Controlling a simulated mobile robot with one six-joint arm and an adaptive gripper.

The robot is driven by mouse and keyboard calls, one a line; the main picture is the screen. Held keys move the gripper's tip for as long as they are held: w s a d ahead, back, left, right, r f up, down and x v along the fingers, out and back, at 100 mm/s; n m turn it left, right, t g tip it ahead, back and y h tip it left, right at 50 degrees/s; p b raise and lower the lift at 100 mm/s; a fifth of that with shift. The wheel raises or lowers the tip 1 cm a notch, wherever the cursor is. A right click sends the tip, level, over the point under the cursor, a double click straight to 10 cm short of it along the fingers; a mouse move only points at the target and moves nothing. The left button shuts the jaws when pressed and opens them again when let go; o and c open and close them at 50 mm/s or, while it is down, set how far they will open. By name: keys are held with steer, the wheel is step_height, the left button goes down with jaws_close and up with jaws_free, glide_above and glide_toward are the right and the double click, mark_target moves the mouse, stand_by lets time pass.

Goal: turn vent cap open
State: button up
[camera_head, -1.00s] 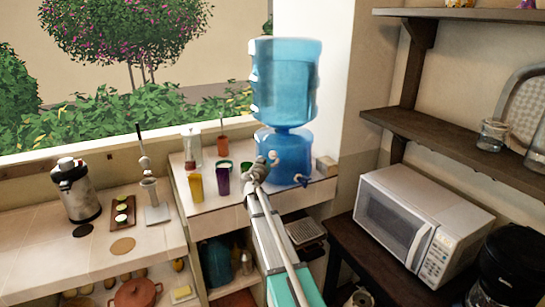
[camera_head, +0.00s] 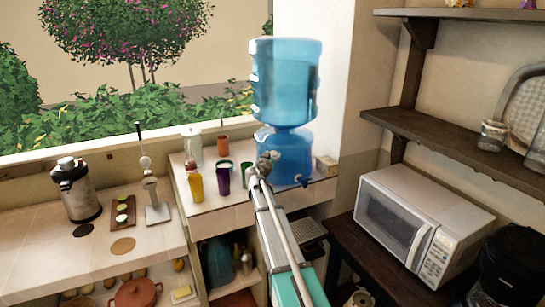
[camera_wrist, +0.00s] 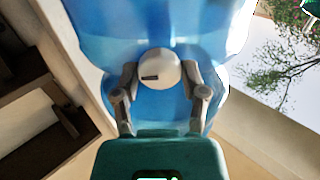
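The vent cap (camera_wrist: 159,69) is a round, off-white knob with a dark slot on its left half, set on the blue water dispenser in the wrist view. The slot lies nearly level. My gripper (camera_wrist: 160,72) has its fingers apart, one on each side of the cap. Whether the pads touch it I cannot tell. In the head view my gripper (camera_head: 268,160) is in front of the dispenser's blue base (camera_head: 294,147), below the big clear-blue bottle (camera_head: 285,78). The cap cannot be made out there.
A purple cup (camera_head: 223,180), a green cup (camera_head: 246,172) and a yellow bottle (camera_head: 196,186) stand left of my gripper. A microwave (camera_head: 422,225) stands farther right. The window is behind the counter.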

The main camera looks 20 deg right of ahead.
steer(key=c, duration=0.5)
steer(key=shift+c, duration=0.2)
steer(key=shift+n, duration=0.4)
steer(key=n, duration=2)
steer(key=shift+w+a+f, duration=0.1)
steer(key=shift+w+f, duration=0.05)
steer(key=shift+f, duration=0.05)
steer(key=shift+n, duration=0.3)
